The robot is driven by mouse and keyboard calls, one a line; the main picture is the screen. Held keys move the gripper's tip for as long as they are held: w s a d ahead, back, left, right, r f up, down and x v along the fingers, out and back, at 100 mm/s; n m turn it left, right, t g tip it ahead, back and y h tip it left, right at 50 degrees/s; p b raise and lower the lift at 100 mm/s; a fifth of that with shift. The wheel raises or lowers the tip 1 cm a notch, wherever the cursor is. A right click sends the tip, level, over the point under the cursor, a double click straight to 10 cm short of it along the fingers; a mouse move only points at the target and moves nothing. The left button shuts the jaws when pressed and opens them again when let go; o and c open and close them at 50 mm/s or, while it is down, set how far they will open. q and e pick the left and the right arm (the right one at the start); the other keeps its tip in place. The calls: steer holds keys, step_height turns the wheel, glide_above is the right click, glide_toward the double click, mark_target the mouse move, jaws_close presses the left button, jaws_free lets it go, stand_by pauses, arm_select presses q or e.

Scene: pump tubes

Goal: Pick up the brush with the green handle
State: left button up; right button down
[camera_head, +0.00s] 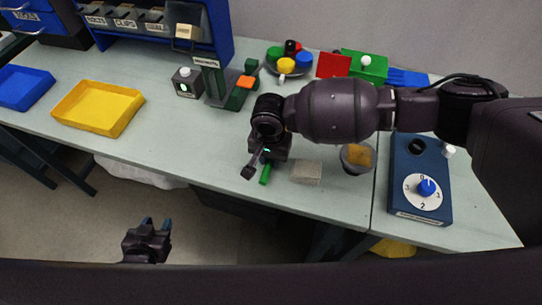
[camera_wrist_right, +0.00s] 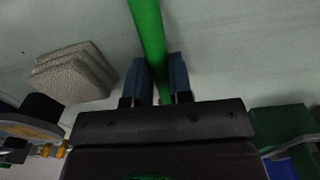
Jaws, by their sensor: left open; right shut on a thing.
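The brush's green handle (camera_head: 265,174) shows just below my right gripper (camera_head: 268,155) in the head view, over the bench near its front edge. In the right wrist view the green handle (camera_wrist_right: 147,35) runs up from between the two blue fingertips of my right gripper (camera_wrist_right: 160,82), which is shut on it. The brush's bristle end cannot be made out. I cannot tell whether the handle still touches the bench. My left gripper (camera_head: 154,225) is open and empty, low in front of the bench, away from the brush.
A grey block (camera_head: 306,172) lies right of the handle, with a round container (camera_head: 357,157) beyond it. A blue dial box (camera_head: 421,190) stands at the right. A yellow tray (camera_head: 97,107) and blue tray (camera_head: 24,88) sit left. The bench between the yellow tray and my right gripper is clear.

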mark_target(270, 160)
step_height(270, 160, up, 19)
steer(key=p, duration=0.1)
steer(key=shift+r, duration=0.15)
stand_by(0.6)
